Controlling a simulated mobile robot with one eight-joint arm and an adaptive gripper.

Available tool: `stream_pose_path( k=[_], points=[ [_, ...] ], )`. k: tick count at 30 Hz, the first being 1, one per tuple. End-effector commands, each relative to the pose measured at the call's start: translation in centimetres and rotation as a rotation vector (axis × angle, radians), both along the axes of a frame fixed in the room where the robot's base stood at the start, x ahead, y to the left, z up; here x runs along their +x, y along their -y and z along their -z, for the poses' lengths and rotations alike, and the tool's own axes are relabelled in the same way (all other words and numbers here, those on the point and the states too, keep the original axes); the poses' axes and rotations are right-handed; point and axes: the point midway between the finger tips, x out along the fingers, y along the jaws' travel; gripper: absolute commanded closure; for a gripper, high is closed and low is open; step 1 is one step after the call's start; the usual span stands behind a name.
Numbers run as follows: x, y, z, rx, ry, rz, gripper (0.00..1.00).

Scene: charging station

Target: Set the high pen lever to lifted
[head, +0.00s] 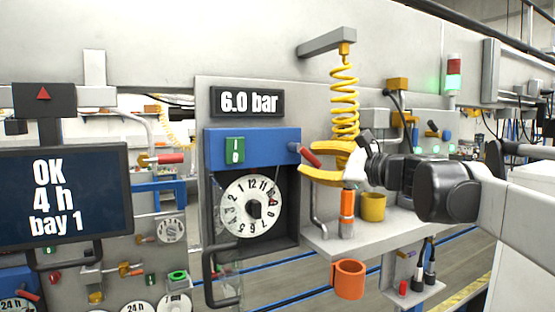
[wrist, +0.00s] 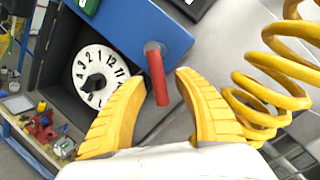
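The lever (head: 311,158) has a red handle and a grey pivot on the right side of the blue recorder housing (head: 255,148). In the head view the handle slants down to the right from the pivot. In the wrist view the red handle (wrist: 157,77) stands between the fingertips of my gripper (wrist: 161,79), with gaps on both sides. My yellow gripper (head: 306,161) is open and holds nothing. No label shows which lever position is lifted. The round chart dial (head: 238,200) sits below the blue housing.
A yellow coiled hose (head: 344,95) hangs close to my gripper. Below are a shelf (head: 400,232) with an orange-banded tool (head: 347,212) and a yellow cup (head: 373,207), and an orange cup (head: 348,280). Another red handle (head: 170,158) shows further left, behind a screen (head: 65,195).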

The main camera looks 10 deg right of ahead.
Motion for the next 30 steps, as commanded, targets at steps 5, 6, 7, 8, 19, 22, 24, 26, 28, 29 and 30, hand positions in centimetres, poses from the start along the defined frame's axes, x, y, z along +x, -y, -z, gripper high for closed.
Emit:
stream_pose_path(
  k=[5, 6, 7, 8, 19, 22, 24, 26, 28, 29, 30],
  points=[
    [0.0, 0.0, 0.0, 0.0, 0.0, 0.0, 0.73],
    [0.0, 0.0, 0.0, 0.0, 0.0, 0.0, 0.85],
    [0.0, 0.0, 0.0, 0.0, 0.0, 0.0, 0.94],
    [0.0, 0.0, 0.0, 0.0, 0.0, 0.0, 1.0],
    [0.0, 0.1, -0.2, -0.028, 0.009, -0.001, 1.0],
    [0.0, 0.2, -0.4, -0.067, 0.022, -0.001, 1.0],
    [0.1, 0.3, -0.6, -0.105, 0.034, -0.001, 1.0],
    [0.1, 0.4, -0.8, -0.143, 0.046, -0.001, 1.0],
    [0.1, 0.5, -1.0, -0.193, 0.062, -0.001, 1.0],
    [0.2, 0.6, -1.1, -0.215, 0.069, -0.001, 1.0],
    [0.2, 0.6, -1.2, -0.246, 0.079, -0.001, 1.0]
  ],
)
